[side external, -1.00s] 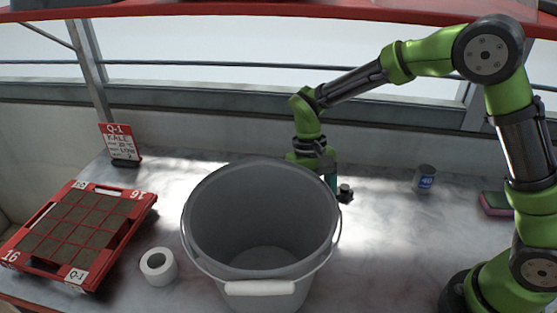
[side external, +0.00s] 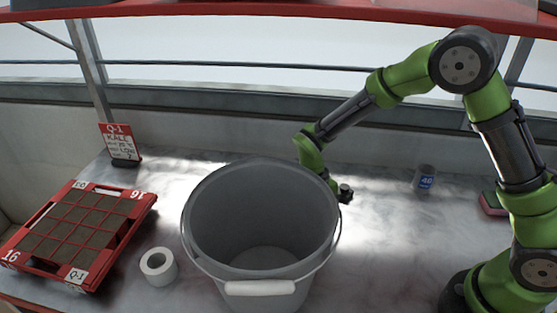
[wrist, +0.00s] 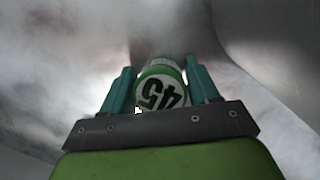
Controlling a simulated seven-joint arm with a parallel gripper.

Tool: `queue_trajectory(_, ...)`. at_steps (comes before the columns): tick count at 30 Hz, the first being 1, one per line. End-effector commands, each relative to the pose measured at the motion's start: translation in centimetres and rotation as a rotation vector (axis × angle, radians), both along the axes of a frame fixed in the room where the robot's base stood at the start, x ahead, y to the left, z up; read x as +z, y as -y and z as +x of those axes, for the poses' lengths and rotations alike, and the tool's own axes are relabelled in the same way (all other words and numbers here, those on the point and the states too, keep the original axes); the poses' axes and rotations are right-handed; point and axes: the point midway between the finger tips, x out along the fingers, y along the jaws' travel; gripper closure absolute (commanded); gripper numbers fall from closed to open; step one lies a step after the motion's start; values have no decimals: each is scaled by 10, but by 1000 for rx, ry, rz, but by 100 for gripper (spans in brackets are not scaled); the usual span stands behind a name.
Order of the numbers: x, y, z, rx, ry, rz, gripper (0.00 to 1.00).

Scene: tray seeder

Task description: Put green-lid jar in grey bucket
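A small can (side external: 426,178) with a blue label and a sponge (side external: 494,203) are to the right. A white tape roll (side external: 158,267), a red seed tray (side external: 140,212) and a sign (side external: 120,143) are left.

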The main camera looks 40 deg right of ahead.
Motion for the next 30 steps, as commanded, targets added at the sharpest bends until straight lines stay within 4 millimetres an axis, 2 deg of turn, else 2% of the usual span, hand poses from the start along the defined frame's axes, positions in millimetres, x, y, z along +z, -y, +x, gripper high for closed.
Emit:
queue_trajectory(1, 0, 0, 0, 0, 0, 0, 48)
queue_trajectory(6, 0, 0, 0, 0, 0, 0, 74)
queue_trajectory(8, 0, 0, 0, 0, 1, 0, 82)
queue_trajectory(17, 5, 0, 1, 0, 2, 1, 82)
queue_trajectory(20, 13, 0, 1, 1, 3, 1, 82)
queue_trajectory(25, 38, 0, 1, -1, 5, 1, 82)
queue_trajectory(30, 39, 11, -31, 0, 0, 0, 82)
